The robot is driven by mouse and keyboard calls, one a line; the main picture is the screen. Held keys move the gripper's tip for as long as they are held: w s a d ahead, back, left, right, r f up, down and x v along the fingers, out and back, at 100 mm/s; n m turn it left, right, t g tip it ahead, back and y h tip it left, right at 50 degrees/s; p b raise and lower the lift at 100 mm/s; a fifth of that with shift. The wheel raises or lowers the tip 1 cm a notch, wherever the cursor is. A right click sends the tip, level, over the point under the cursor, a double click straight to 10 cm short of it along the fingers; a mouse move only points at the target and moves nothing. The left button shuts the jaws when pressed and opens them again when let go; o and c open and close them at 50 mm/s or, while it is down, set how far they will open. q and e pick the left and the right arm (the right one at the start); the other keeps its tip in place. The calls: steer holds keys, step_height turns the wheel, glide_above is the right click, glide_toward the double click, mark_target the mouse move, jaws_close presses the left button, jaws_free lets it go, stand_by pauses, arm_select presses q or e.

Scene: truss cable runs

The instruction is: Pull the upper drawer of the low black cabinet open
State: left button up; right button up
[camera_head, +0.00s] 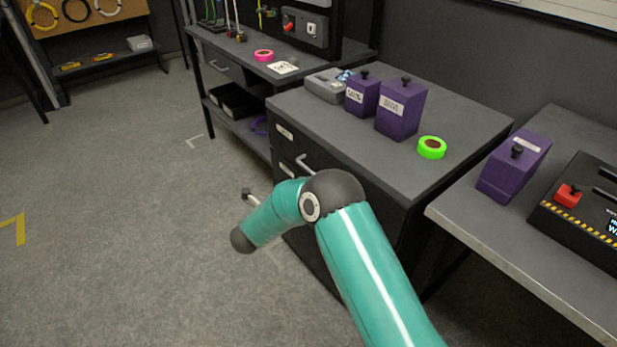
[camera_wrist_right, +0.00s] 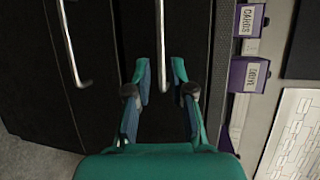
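The low black cabinet (camera_head: 325,190) stands at the centre of the head view, its drawer fronts facing left. Its upper drawer handle (camera_head: 305,163) is a pale metal bar, partly hidden by my right arm. The upper drawer looks shut. In the right wrist view this handle (camera_wrist_right: 162,45) runs down between the fingertips of my right gripper (camera_wrist_right: 162,80). The gripper is open, one finger on each side of the bar, with gaps visible. I cannot tell how deep the bar sits between them. My left gripper is not in view.
A second, lower handle (camera_wrist_right: 72,40) shows at left in the wrist view. Purple boxes (camera_head: 401,108) and green tape (camera_head: 432,147) stand on the cabinet top. A bench (camera_head: 500,240) adjoins at right. The floor (camera_head: 130,220) left of the cabinet is clear.

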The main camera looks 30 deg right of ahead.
steer(key=x, duration=0.9)
steer(key=shift+w+d, duration=0.1)
steer(key=shift+d, duration=0.05)
jaws_close()
